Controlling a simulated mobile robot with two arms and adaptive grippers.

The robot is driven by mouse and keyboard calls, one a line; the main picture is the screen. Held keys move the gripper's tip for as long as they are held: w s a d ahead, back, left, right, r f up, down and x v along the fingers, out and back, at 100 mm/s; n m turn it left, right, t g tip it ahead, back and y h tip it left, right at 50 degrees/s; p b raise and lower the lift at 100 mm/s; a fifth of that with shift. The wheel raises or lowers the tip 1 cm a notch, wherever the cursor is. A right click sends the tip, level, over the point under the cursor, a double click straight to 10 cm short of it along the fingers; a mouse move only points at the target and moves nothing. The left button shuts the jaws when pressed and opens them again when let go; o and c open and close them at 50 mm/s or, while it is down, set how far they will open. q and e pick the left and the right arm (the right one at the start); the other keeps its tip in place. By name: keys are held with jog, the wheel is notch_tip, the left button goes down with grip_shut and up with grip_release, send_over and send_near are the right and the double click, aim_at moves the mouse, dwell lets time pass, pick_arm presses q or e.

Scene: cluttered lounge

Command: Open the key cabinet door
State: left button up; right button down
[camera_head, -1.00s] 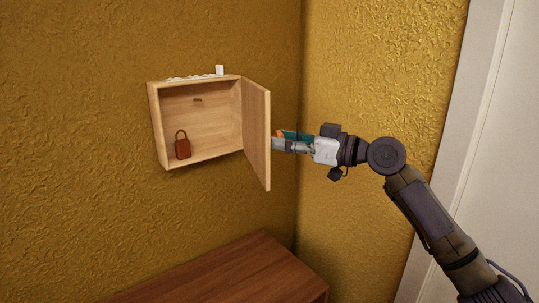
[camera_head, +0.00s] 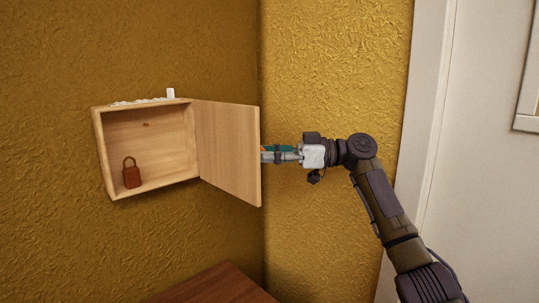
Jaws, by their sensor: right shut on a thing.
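The key cabinet (camera_head: 104,150) is a light wooden box on the yellow wall at the left. Its door (camera_head: 229,150) is hinged on the box's right side and stands wide open, swung out to the right. A small red-brown padlock (camera_head: 132,178) stands inside on the cabinet floor, and a small peg (camera_head: 146,125) is on its back wall. My right gripper (camera_head: 265,154) is at the door's free edge, shut, with its fingertips partly hidden behind the door. What it grips is hidden from this side. My left gripper does not show.
A brown wooden furniture top (camera_head: 222,286) is below the cabinet. The wall corner is behind the door and gripper. A white door frame (camera_head: 430,130) is at the right. White items (camera_head: 150,100) lie on top of the cabinet.

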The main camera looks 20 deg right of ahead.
jog(key=shift+w+a+r, duration=0.1)
jog(key=shift+a+r, duration=0.05)
jog(key=shift+r, duration=0.2)
jog(key=c, duration=1.1)
grip_release()
jog(key=shift+w+a, duration=0.1)
jog(key=shift+a, duration=0.05)
jog(key=shift+w+a+f, duration=0.15)
jog(key=shift+w+a, duration=0.1)
jog(key=shift+a, duration=0.05)
jog(key=shift+s, duration=0.1)
jog(key=shift+d+f, duration=0.1)
jog(key=shift+d, duration=0.1)
